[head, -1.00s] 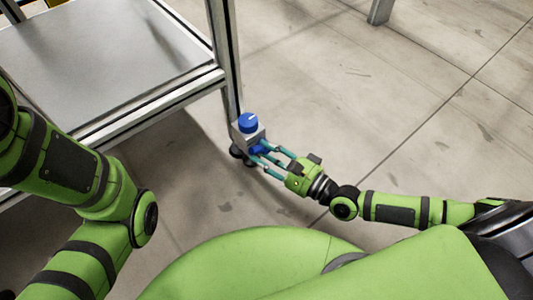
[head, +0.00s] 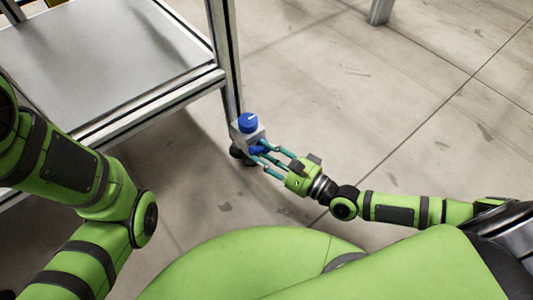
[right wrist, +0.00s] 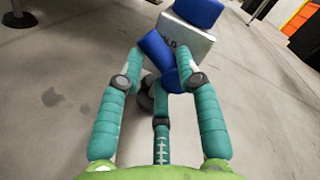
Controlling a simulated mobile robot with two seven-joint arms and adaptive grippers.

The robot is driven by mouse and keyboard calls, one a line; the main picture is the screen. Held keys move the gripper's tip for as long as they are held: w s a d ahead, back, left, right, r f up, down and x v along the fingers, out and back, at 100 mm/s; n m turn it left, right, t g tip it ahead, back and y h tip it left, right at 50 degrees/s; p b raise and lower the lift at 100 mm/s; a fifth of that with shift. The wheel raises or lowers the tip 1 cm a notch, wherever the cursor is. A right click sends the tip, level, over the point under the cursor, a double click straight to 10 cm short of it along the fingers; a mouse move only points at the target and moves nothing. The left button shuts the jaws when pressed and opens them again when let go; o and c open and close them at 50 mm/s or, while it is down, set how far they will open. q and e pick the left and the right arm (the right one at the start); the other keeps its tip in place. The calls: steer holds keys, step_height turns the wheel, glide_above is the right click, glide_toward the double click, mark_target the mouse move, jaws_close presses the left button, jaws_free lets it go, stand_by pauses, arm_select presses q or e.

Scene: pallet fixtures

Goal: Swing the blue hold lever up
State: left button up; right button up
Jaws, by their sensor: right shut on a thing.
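The blue hold lever (head: 257,149) sits on the front of a small grey box that has a blue knob (head: 248,122) on top. The box (head: 250,136) is fixed at the table's corner post. My right gripper (head: 262,157) is shut on the lever, its teal fingers around it. In the right wrist view the lever (right wrist: 157,50) slants up to the left from between the fingertips (right wrist: 165,72), in front of the grey box (right wrist: 188,42). Part of the lever is hidden by the fingers. My left arm shows at the left, but its gripper is out of the picture.
A metal-framed table (head: 110,60) with a grey top stands at the upper left. Its post foot is on the floor behind the box. The concrete floor (head: 400,90) to the right is clear. Another post (head: 380,10) stands at the top.

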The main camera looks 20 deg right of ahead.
steer(key=shift+w+a+r, duration=0.1)
steer(key=shift+w+r, duration=0.1)
steer(key=shift+r, duration=0.4)
steer(key=o, duration=1.1)
steer(key=shift+f, duration=0.15)
steer(key=shift+p+v, duration=0.5)
steer(key=shift+v, duration=3.65)
